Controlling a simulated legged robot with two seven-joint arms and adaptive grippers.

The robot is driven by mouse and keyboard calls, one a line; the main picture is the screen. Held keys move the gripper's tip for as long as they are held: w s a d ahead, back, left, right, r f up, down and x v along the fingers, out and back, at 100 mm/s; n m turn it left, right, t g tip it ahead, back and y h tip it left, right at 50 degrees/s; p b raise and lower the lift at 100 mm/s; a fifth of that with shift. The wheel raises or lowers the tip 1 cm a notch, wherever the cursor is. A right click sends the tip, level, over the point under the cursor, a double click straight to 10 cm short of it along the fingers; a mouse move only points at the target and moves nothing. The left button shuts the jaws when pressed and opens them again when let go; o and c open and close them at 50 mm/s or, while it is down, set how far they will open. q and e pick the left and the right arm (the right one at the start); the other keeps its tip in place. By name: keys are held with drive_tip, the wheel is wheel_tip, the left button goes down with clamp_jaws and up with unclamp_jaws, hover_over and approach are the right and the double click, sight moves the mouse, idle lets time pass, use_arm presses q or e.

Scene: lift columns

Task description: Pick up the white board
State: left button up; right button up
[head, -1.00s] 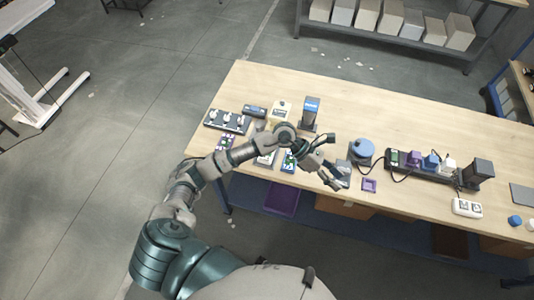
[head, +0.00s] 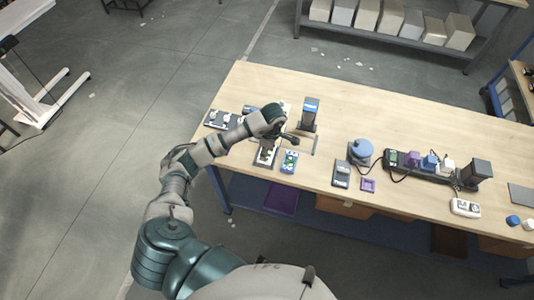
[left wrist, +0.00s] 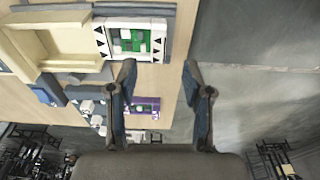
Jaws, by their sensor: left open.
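A white board (left wrist: 131,41) with black triangles and a green patch shows at the top of the left wrist view, against a dark grey edge. I cannot tell for sure which item it is in the head view. My left gripper (left wrist: 158,78) is open and empty, its fingers apart below and to the right of the white board. In the head view my left gripper (head: 302,142) is over the left part of the table, partly hidden by its own wrist. My right gripper is in neither view.
A blue-and-white board (head: 289,161) and a grey device (head: 341,174) lie near the table's front edge. A dark upright block (head: 309,114) stands behind the gripper. A purple board (left wrist: 146,105) and cream tray (left wrist: 55,45) show in the left wrist view. Bare wood (head: 390,120) lies behind.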

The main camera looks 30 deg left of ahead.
use_arm(q)
drive_tip(key=shift+a+f, duration=0.1)
drive_tip(key=shift+f, duration=0.65)
drive_tip(key=f, duration=0.1)
drive_tip(key=f+p, duration=0.1)
drive_tip(key=f, duration=0.1)
drive_tip(key=a+f, duration=0.1)
drive_tip(key=f, duration=0.1)
drive_tip(key=shift+w+f, duration=0.1)
drive_tip(key=shift+f, duration=0.05)
drive_tip(key=shift+d, duration=0.1)
drive_tip(key=shift+c, duration=0.5)
drive_tip(key=shift+d, duration=0.1)
clamp_jaws()
